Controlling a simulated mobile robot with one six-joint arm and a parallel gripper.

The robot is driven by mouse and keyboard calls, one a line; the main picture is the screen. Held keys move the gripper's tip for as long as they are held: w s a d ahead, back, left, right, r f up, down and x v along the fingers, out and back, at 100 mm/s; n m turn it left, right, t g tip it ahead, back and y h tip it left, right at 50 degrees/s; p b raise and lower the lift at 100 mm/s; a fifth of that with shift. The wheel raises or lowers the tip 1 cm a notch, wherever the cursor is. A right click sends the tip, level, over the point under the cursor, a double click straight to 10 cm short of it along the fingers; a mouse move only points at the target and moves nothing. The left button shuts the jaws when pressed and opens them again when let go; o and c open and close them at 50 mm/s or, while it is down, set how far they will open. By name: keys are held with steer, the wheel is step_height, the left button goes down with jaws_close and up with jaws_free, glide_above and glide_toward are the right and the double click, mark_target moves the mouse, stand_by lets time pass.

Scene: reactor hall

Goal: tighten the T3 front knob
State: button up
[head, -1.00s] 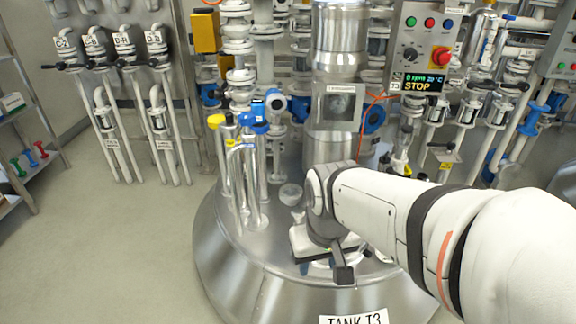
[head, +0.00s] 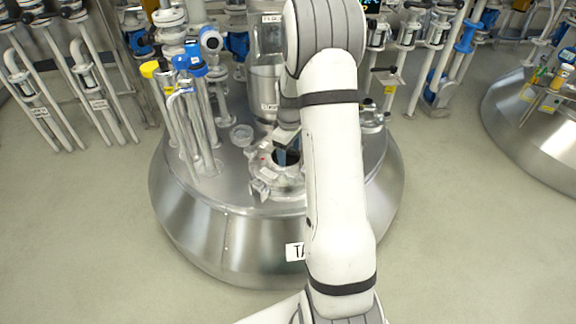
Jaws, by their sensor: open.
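Tank T3 (head: 205,235) is a wide, domed steel vessel in the middle of the head view. Its label (head: 294,252) is partly covered by my arm. On its top is a round port (head: 262,160) with pale clamp-like fittings around its rim and a dark centre. A small pale fitting (head: 259,190) sticks out at the port's front left; it may be the front knob, but it is too small to be sure. My gripper (head: 286,156) points down over the port, open, with its fingers small and dark. I cannot tell whether it touches anything. My arm hides the port's right side.
A small clear dish (head: 242,135) lies nearby. Another steel tank (head: 535,130) is at the right. The floor in front is clear.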

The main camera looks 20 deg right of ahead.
mark_target(291, 171)
steer(key=shift+w+d+f, duration=0.15)
steer(key=shift+d+f, duration=0.05)
steer(key=shift+f, duration=0.3)
steer(key=shift+w+d+f, duration=0.15)
steer(key=shift+d+f, duration=0.05)
steer(key=shift+f, duration=0.25)
step_height(291, 171, down, 7)
steer(key=shift+f+b, duration=0.15)
steer(key=shift+b, duration=0.6)
steer(key=shift+c, duration=0.6)
steer(key=c, duration=0.9)
steer(key=shift+m, duration=0.7)
steer(key=o, duration=1)
